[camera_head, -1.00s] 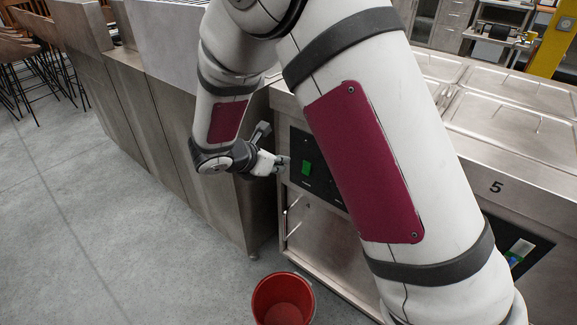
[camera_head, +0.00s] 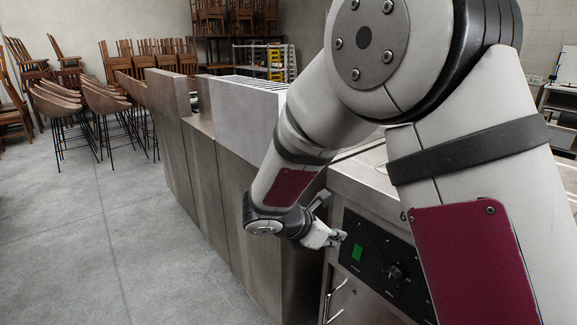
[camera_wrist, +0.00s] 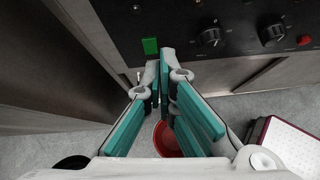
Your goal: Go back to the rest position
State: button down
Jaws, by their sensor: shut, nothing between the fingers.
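My gripper (camera_head: 340,237) is at the end of my bent white arm, in front of the dark control panel (camera_head: 383,268) of a steel catering unit. It is close to the green switch (camera_head: 357,252); I cannot tell whether it touches it. In the wrist view my gripper (camera_wrist: 162,68) has its teal-padded fingers together at the tips, with nothing between them. The green switch (camera_wrist: 150,46) is just beyond the tips there, on the black panel (camera_wrist: 180,20).
A knob (camera_head: 395,271) is on the panel right of the switch. A red bucket (camera_wrist: 166,139) stands on the floor below my gripper. Steel counters (camera_head: 215,180) run along the left. Bar stools (camera_head: 100,95) stand at the back left. The grey floor (camera_head: 90,240) at left is clear.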

jog(key=s+d+r+m+g+y, duration=0.1)
jog(key=s+d+r+m+g, duration=0.1)
jog(key=s+d+r+m, duration=0.55)
jog(key=s+d+r+m+g+y, duration=0.1)
jog(key=s+d+r+m+g, duration=0.25)
jog(key=s, duration=0.65)
jog(key=s+a+r+m+t+y, duration=0.1)
jog(key=s+a+m+y, duration=0.2)
jog(key=s+m, duration=0.5)
jog(key=s+a+r+m+t+y, duration=0.1)
jog(key=s+a+m+y, duration=0.3)
jog(key=s, duration=0.7)
notch_tip(320, 180, up, 15)
jog(key=d+t+p, duration=0.1)
jog(key=t+p, duration=0.1)
jog(key=p, duration=1.1)
jog(key=shift+d+m+p, duration=0.3)
jog(key=shift+d+p, duration=0.05)
jog(key=shift+d, duration=0.05)
